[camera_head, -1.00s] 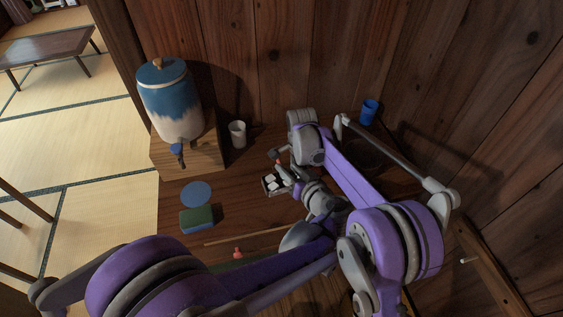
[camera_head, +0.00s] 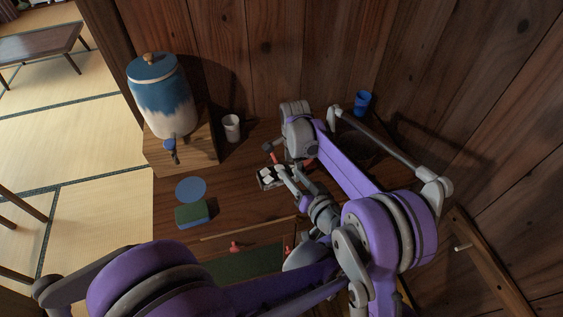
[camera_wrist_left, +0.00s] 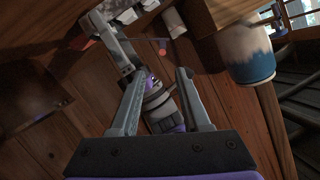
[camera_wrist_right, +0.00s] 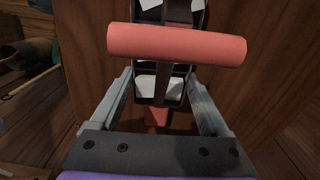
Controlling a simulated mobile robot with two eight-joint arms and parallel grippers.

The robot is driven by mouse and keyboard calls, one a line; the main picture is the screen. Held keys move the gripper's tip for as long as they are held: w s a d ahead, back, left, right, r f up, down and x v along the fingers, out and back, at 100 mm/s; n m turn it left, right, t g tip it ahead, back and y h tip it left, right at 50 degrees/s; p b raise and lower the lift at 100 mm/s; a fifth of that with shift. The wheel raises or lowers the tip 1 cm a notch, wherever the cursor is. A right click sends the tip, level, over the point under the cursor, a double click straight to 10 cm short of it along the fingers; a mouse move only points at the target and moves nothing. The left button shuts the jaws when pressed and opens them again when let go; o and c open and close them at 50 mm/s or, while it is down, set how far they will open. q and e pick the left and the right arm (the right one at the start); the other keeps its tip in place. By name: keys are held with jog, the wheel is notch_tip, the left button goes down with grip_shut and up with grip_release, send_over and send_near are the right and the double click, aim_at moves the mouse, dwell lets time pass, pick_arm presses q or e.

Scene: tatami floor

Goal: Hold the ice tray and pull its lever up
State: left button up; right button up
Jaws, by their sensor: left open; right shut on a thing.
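The ice tray (camera_head: 264,183) is a small metal tray with white ice cubes, on the table in the middle of the head view. Its red lever handle (camera_head: 273,158) shows above it. In the right wrist view the red handle (camera_wrist_right: 176,44) crosses in front of the tray (camera_wrist_right: 152,87). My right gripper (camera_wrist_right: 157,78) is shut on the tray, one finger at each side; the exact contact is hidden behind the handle. My left gripper (camera_wrist_left: 160,73) is open and empty. Beyond its fingers are the other gripper and, at the upper left, the tray's white cubes (camera_wrist_left: 122,12).
A blue-and-white dispenser (camera_head: 161,97) stands on a wooden box (camera_head: 195,152) at the left. A white cup (camera_head: 232,128), blue cup (camera_head: 362,103), blue disc (camera_head: 191,189) and green-topped sponge (camera_head: 192,215) are around the tray. A green board (camera_head: 245,265) lies in front. Wooden walls close the back.

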aim_at(274, 156)
pick_arm(q)
jog(key=w+a+f+m+t, duration=0.1)
jog(key=w+a, duration=0.1)
jog(key=w, duration=0.1)
jog(key=w+a+f+m+t, duration=0.1)
jog(key=w+m, duration=0.1)
jog(key=w+a+f+m+t, duration=0.1)
jog(key=w+a, duration=0.1)
jog(key=w, duration=0.1)
jog(key=shift+w+a+f+t, duration=0.1)
jog(key=shift+w+a+t, duration=0.2)
jog(key=shift+t, duration=0.1)
dwell(0.3)
grip_shut()
dwell(1.4)
